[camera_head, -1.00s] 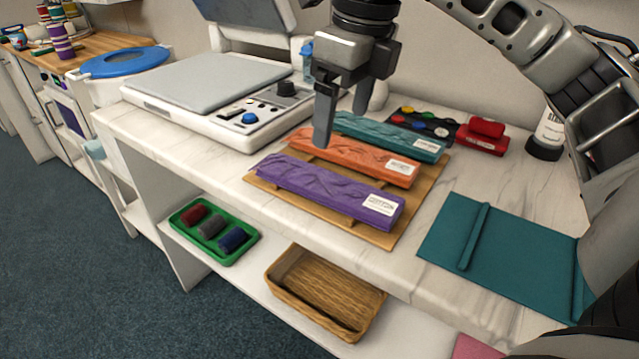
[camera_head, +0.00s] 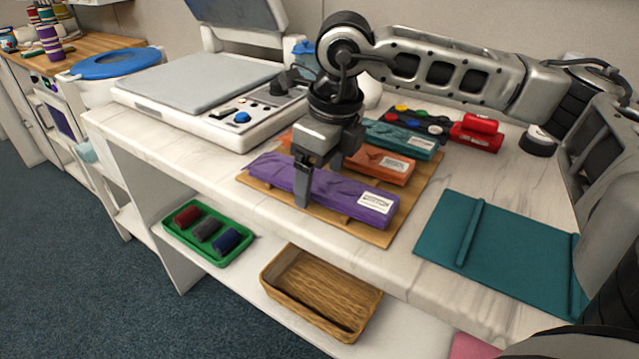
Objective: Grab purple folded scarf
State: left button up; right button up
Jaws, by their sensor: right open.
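The purple folded scarf (camera_head: 346,192) is a long bundle with a white label at its right end. It lies at the near edge of a wooden tray (camera_head: 372,236) on the marble-topped counter. My right gripper (camera_head: 314,186) is open, pointing down at the middle of the scarf. One finger shows in front of the scarf's near side; the other finger is mostly hidden behind it. I cannot tell whether the fingers touch the scarf. My left gripper is not in view.
An orange folded scarf (camera_head: 385,163) and a teal one (camera_head: 405,138) lie behind the purple one. A white press (camera_head: 200,90) stands at left, a teal mat (camera_head: 495,245) at right. A wicker basket (camera_head: 318,290) and green tray (camera_head: 205,240) sit on the shelf below.

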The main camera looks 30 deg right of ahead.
jog(key=c, duration=1.1)
